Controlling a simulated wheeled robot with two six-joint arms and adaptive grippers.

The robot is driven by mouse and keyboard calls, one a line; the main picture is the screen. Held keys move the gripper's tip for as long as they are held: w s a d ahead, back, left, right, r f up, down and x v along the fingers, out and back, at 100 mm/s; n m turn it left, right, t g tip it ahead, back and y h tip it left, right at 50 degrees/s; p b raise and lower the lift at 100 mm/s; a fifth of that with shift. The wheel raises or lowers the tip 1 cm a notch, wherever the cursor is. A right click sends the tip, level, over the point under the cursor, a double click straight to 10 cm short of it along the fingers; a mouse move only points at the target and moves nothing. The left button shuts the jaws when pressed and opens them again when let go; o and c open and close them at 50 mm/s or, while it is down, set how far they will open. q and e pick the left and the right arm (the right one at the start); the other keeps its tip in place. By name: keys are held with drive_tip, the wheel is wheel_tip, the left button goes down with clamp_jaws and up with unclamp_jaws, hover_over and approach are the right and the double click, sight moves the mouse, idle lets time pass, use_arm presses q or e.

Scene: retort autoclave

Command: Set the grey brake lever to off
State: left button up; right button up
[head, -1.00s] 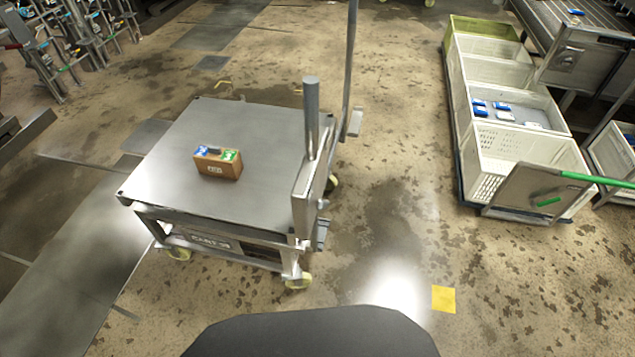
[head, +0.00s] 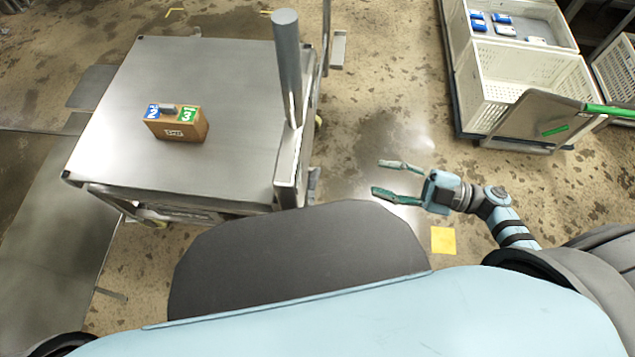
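A small brown box (head: 178,130) sits on the flat steel top of a wheeled cart (head: 225,75). Its top has a blue patch, a green patch and a small grey piece (head: 168,108) between them. I cannot tell whether this grey piece is the brake lever or which way it is set. No other part is clearly marked as a brake lever. My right gripper (head: 381,177) is open and empty, fingers pointing left, over the floor to the right of the cart and apart from it. My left gripper is out of view.
A thick upright grey post (head: 289,65) stands at the cart's right edge, between the box and my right gripper. White crates (head: 515,95) stand at the right, with a green-handled panel (head: 535,118) in front. A yellow square (head: 443,240) lies on the floor.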

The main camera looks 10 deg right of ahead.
sight(316, 180)
drive_tip(key=a, duration=0.5)
drive_tip(key=w+a+n+g, duration=0.1)
drive_tip(key=a, duration=0.3)
drive_tip(key=w+a+r+g, duration=0.1)
drive_tip(key=a, duration=0.4)
drive_tip(key=shift+w+a+n+y+p, duration=0.2)
drive_tip(key=shift+a+n+y+p, duration=0.1)
drive_tip(key=shift+n+y+p, duration=0.1)
clamp_jaws()
